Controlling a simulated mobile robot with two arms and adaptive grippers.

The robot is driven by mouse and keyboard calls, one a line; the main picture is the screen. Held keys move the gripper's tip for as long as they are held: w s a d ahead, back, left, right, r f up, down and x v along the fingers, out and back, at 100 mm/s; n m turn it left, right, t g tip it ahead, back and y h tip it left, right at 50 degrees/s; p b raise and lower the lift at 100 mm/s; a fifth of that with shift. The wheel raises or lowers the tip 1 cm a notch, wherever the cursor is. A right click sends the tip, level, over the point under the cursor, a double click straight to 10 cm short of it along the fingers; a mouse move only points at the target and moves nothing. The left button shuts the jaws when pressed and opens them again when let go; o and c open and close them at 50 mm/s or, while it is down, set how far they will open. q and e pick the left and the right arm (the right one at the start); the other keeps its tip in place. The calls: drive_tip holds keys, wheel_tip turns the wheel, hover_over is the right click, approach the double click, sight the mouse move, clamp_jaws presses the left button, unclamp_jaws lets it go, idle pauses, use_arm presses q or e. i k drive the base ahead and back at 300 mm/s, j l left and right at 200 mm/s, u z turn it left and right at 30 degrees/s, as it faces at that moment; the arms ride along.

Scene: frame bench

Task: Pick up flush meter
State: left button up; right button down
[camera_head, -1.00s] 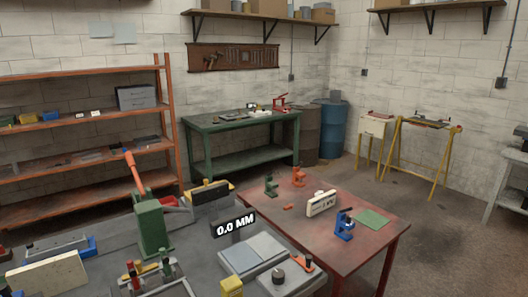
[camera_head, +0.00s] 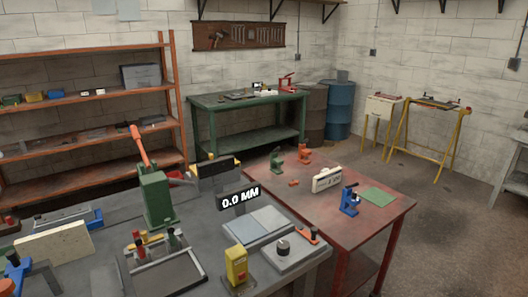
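No part is plainly labelled as the flush meter. A black display reading "0.0 MM" (camera_head: 240,198) stands on the grey bench (camera_head: 85,225), behind a pale flat two-part plate (camera_head: 257,225). A small yellow block-shaped device (camera_head: 236,267) with a dark face stands at the bench's front. A grey plate with a round black knob (camera_head: 283,248) lies to its right. I cannot tell which of these is the flush meter. Neither of my grippers shows in the view.
A green lever press (camera_head: 157,198) and a dark open frame (camera_head: 165,262) with small tools occupy the bench's middle. A red table (camera_head: 335,217) adjoins at right with a blue device (camera_head: 349,203) and a green mat (camera_head: 379,196).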

sight(236, 256)
drive_tip(key=i+l+u, duration=0.1)
drive_tip(key=u, duration=0.7)
drive_tip(key=l+u, duration=0.5)
drive_tip(key=l, duration=0.25)
drive_tip(key=l+u, duration=0.45)
drive_tip(key=l, duration=0.3)
